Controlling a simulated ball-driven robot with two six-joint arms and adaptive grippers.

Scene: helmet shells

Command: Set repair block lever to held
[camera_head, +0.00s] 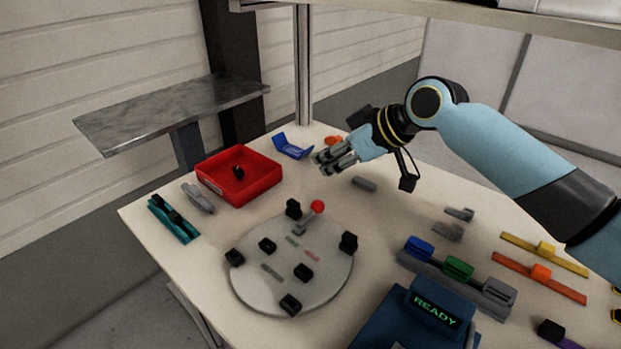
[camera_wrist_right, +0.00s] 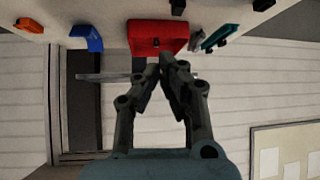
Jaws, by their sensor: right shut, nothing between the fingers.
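The repair block (camera_head: 255,283) seems to be the round grey disc on the table, with several black blocks around it. Its lever ends in a red ball (camera_head: 317,206) on a short grey arm at the disc's far edge, leaning up and to the right. My right gripper (camera_head: 322,163) is shut and empty. It is above the table's far part, behind the lever and apart from it. In the right wrist view the gripper's fingertips (camera_wrist_right: 168,60) meet, with the red tray beyond them. The lever does not show there. My left gripper is not in view.
A red tray (camera_head: 211,185) with a black piece stands left of my right gripper. A blue bracket (camera_head: 293,148) and a teal holder (camera_head: 172,222) lie nearby. A blue box with a READY display (camera_head: 437,309) and a rack of coloured blocks (camera_head: 455,277) stand at the front right.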

